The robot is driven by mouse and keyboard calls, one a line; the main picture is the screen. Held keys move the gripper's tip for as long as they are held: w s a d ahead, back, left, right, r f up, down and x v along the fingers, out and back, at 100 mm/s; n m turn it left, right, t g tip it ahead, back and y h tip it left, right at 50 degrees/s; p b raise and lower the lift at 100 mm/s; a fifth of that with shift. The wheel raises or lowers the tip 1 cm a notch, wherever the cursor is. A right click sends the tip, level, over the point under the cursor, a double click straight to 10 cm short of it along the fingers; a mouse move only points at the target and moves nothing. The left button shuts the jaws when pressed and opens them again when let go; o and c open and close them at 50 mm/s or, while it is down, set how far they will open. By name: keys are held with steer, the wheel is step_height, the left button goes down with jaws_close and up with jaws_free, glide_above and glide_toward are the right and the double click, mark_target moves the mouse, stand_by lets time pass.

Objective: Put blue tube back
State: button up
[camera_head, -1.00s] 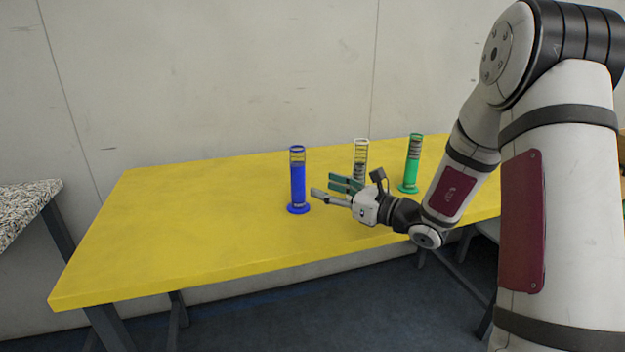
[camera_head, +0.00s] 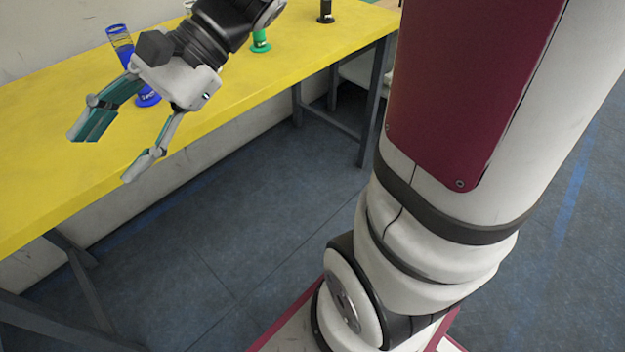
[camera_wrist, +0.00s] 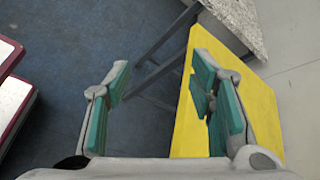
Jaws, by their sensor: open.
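The blue tube (camera_head: 148,99) stands upright on the yellow table (camera_head: 60,115) in the head view. It is partly hidden behind my gripper; its clear top and its blue base show. My gripper (camera_head: 113,158) is open and empty, in front of the tube and at the table's front edge. In the wrist view my gripper (camera_wrist: 163,105) has its green-padded fingers wide apart, with floor and table edge between and beyond them. The blue tube does not show in the wrist view.
A green tube (camera_head: 261,44) and a dark-based tube (camera_head: 326,12) stand farther right on the table. A speckled table (camera_wrist: 240,22) shows in the wrist view. Open floor (camera_head: 240,240) lies in front of the yellow table.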

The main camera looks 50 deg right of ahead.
steer(key=s+d+f+n+g+h, duration=0.2)
steer(key=s+n+h, duration=0.4)
steer(key=s, duration=0.7)
steer(key=s+d+f+n+t+h, duration=0.1)
steer(key=s+d+n+h, duration=0.4)
steer(key=d, duration=0.5)
steer(key=shift+s+d+n+h, duration=0.35)
steer(key=shift+s+h, duration=0.35)
steer(key=shift+s, duration=0.2)
step_height(320, 180, up, 22)
steer(key=t+p, duration=0.3)
steer(key=p, duration=1.7)
steer(key=shift+t+p, duration=0.3)
steer(key=shift+t, duration=0.1)
